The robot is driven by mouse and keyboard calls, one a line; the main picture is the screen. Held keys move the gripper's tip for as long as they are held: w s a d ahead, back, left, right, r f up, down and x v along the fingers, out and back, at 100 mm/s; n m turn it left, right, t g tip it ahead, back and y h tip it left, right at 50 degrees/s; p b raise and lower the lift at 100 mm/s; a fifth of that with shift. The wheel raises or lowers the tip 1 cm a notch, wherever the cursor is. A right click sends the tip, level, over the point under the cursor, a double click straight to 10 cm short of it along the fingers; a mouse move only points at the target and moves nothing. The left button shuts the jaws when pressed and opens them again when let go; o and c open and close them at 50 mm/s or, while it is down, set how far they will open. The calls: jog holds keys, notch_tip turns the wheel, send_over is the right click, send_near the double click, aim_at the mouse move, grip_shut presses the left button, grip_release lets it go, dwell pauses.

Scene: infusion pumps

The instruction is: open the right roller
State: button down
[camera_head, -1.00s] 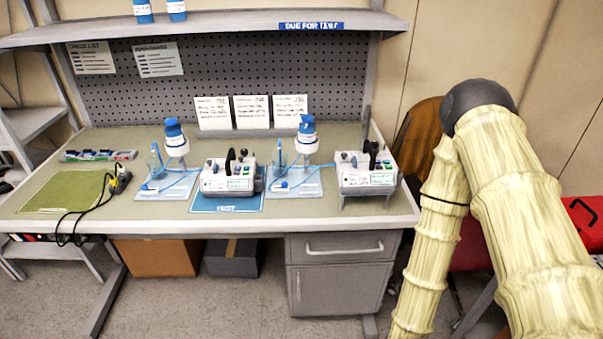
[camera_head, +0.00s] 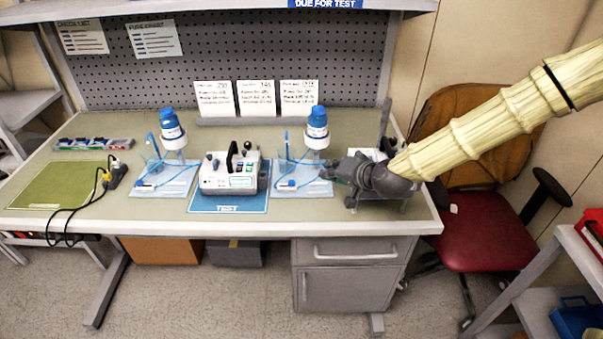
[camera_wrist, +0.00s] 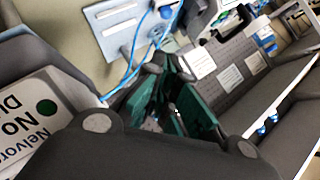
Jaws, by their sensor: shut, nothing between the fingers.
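The right infusion set stands on a pale blue board (camera_head: 318,189), with a white bottle with a blue cap (camera_head: 317,121) on its stand and blue tubing. A small white-and-blue piece, which looks like the right roller (camera_head: 287,184), lies at the board's front left. My gripper (camera_head: 337,172) is at the board's right edge, to the right of the roller and apart from it. Its fingers are shut and empty. In the wrist view its green-padded fingers (camera_wrist: 170,98) point toward the blue tubing (camera_wrist: 136,60) and a board (camera_wrist: 119,22). I cannot tell the roller's setting.
The right pump (camera_head: 372,154) is mostly hidden behind my gripper; a labelled panel (camera_wrist: 32,122) is close in the wrist view. The left pump (camera_head: 230,177) stands on a blue TEST mat (camera_head: 228,204). A left infusion set (camera_head: 165,180) is beyond it. A red chair (camera_head: 480,232) stands to the right.

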aim_at(292, 183)
jog(key=shift+d, duration=0.3)
jog(key=p+x, duration=0.4)
jog(key=x, duration=0.6)
jog(key=shift+s+a, duration=0.1)
jog(key=shift+a+f+p, duration=0.45)
jog(key=shift+a+f, duration=0.15)
jog(key=shift+a, duration=0.05)
jog(key=shift+a+f+p, duration=0.4)
jog(key=shift+a+f, duration=0.35)
jog(key=shift+f, duration=0.05)
